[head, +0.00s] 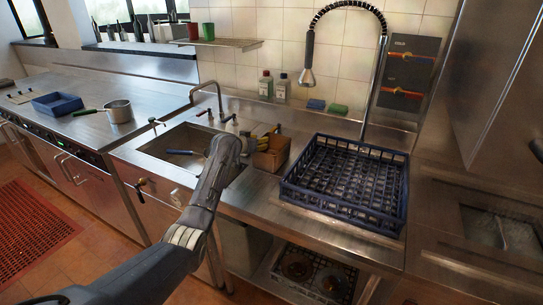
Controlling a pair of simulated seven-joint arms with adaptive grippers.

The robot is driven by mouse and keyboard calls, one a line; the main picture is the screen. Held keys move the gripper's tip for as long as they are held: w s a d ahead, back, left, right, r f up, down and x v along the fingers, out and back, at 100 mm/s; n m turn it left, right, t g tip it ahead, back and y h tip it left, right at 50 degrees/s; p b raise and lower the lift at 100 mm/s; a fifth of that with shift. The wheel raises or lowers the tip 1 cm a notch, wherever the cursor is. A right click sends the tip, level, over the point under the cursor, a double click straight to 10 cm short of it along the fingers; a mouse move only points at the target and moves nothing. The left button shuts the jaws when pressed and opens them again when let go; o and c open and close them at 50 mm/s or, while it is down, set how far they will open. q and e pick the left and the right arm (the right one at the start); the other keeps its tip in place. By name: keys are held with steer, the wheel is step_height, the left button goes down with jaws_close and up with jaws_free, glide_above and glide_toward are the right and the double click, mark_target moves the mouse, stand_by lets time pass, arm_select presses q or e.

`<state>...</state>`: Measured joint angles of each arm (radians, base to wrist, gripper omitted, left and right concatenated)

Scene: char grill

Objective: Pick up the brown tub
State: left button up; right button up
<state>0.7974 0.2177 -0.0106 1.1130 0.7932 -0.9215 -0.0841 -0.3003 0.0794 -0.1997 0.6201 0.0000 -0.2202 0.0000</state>
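The brown tub (274,159) is a small open box on the steel counter, between the sink and the blue dish rack. Dark and yellow items show at its top left; I cannot make out what they are. My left arm reaches in from the lower left, and my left gripper (246,145) is at the tub's left side, by its rim. The fingers are small and partly hidden by the wrist, so I cannot tell whether they are open or touching the tub. My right gripper is not in view.
A blue dish rack (345,183) stands right of the tub, with a hanging spray hose (308,65) above. The sink (178,147) and its faucet (208,98) lie left. Bottles (282,87) and sponges (316,104) stand behind. A pot (118,111) and blue tray (57,104) sit far left.

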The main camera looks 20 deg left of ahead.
arm_select(q)
jaws_close()
stand_by(0.7)
